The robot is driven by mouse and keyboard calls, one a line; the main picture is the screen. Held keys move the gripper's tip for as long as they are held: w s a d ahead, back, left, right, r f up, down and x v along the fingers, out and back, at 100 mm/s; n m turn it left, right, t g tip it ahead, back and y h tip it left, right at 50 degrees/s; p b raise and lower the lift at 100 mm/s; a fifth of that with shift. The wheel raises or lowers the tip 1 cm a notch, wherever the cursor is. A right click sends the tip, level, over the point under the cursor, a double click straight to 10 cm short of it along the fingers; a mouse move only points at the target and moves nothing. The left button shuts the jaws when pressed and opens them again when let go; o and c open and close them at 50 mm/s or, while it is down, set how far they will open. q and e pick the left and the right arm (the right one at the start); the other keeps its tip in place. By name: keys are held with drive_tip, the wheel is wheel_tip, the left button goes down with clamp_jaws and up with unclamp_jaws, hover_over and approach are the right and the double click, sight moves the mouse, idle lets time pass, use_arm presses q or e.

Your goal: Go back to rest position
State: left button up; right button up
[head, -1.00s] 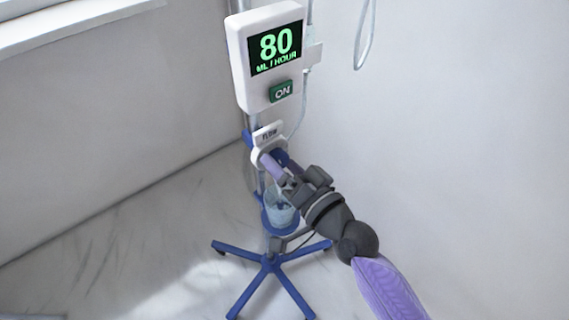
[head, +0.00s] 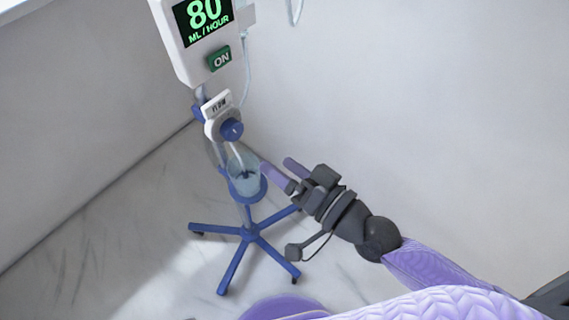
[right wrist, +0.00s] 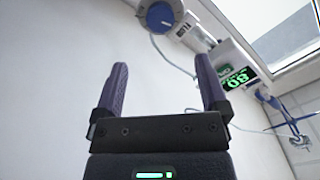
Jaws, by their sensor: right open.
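My right gripper (head: 278,172) is open and empty, to the right of the infusion stand and apart from the flow knob. In the right wrist view its two fingers (right wrist: 160,90) stand wide apart with only wall between them. The blue flow knob (head: 231,129) sits on a white housing labelled FLOW (head: 217,105); the knob also shows in the right wrist view (right wrist: 160,16). The white pump (head: 205,45) above reads 80 ML/HOUR with a green ON button (head: 219,59). My left gripper is not in view.
The stand's blue legged base (head: 248,233) spreads over the marble floor below my gripper. A clear container (head: 243,174) hangs in a blue ring on the pole. Tubing runs beside the pump. The white wall (head: 420,110) at the right is bare.

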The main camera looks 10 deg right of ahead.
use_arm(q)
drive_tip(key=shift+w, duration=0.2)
use_arm(e)
drive_tip(key=s+d+f+n+g+h+p, duration=0.1)
drive_tip(key=d+f+g+h+p, duration=0.15)
drive_tip(key=f, duration=0.45)
drive_tip(key=s+d+f+g+h+p, duration=0.1)
drive_tip(key=d+f+h, duration=0.25)
drive_tip(key=f, duration=0.35)
drive_tip(key=s+d+f+n+g+h+p, duration=0.1)
drive_tip(key=s+d+f+g+h, duration=0.15)
drive_tip(key=s+f, duration=0.3)
drive_tip(key=s+d+f+g+h+p, duration=0.1)
drive_tip(key=s+d+f+g, duration=0.1)
drive_tip(key=s+d+f, duration=0.3)
use_arm(q)
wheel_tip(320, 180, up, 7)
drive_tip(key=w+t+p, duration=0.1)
drive_tip(key=p, duration=0.1)
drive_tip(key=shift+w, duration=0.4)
use_arm(e)
drive_tip(key=s+f+n+g+h, duration=0.1)
drive_tip(key=s+f+g, duration=0.2)
drive_tip(key=s, duration=0.8)
drive_tip(key=s+d+f+n+g+h, duration=0.1)
drive_tip(key=s+g, duration=0.3)
drive_tip(key=s, duration=0.7)
drive_tip(key=shift+s+d+f+n, duration=0.3)
drive_tip(key=shift+f+n, duration=0.1)
drive_tip(key=shift+f, duration=0.5)
